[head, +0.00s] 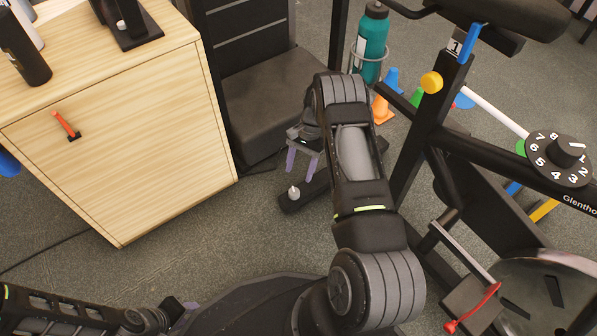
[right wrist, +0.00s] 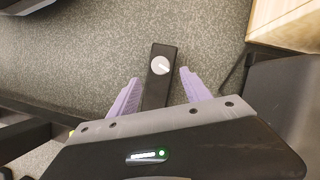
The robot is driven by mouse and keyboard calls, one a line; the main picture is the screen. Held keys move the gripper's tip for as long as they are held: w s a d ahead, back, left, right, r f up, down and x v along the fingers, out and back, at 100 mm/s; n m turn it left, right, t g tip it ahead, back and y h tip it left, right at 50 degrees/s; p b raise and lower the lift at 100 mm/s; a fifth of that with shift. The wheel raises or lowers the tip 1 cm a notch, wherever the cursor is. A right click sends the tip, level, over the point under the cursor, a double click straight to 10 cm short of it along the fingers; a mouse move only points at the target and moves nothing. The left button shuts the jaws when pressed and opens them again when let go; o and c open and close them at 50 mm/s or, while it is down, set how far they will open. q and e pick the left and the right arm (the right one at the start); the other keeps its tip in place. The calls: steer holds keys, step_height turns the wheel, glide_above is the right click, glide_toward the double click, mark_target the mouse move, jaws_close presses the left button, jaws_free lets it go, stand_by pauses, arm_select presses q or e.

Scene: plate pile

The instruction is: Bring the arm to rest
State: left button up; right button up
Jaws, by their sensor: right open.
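My right gripper (head: 301,164) hangs over the floor between the wooden cabinet and the exercise bike, its two purple fingers spread apart. In the right wrist view the gripper (right wrist: 159,76) is open, with nothing held between the fingers. Beyond the fingers is a black bar with a pale round knob (right wrist: 160,65); the head view shows this knob (head: 294,192) low near the floor. No plates are in view.
A wooden cabinet (head: 130,140) with bottles on top stands left. The exercise bike (head: 432,125) stands close to my right arm. A teal bottle (head: 372,40) and an orange cone (head: 382,108) are behind. Carpet (head: 190,235) is clear before the cabinet.

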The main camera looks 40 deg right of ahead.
stand_by(0.4)
steer(key=s+a+f+n+t+h+p, duration=0.1)
steer(key=s+a+f+n, duration=0.2)
steer(key=a, duration=0.7)
steer(key=s+a+f+n, duration=0.1)
steer(key=s+a+n, duration=0.3)
steer(key=a, duration=0.5)
steer(key=s+a+r+n+t+p, duration=0.2)
steer(key=s+a+r+n, duration=0.35)
steer(key=s+a, duration=0.7)
arm_select(q)
steer(key=s+d+r+p, duration=0.1)
steer(key=s+r+p, duration=0.1)
steer(key=r+p, duration=1.6)
steer(key=s+d+r+g+p, duration=0.1)
steer(key=r+p, duration=1.7)
steer(key=r, duration=0.3)
steer(key=shift+s+r+m, duration=0.25)
steer(key=shift+s+m, duration=0.05)
steer(key=shift+s, duration=0.05)
arm_select(e)
step_height(320, 180, up, 38)
steer(key=s+a+y, duration=0.1)
steer(key=s, duration=0.1)
steer(key=shift+s+a+m+g, duration=0.3)
steer(key=shift+a+m, duration=0.05)
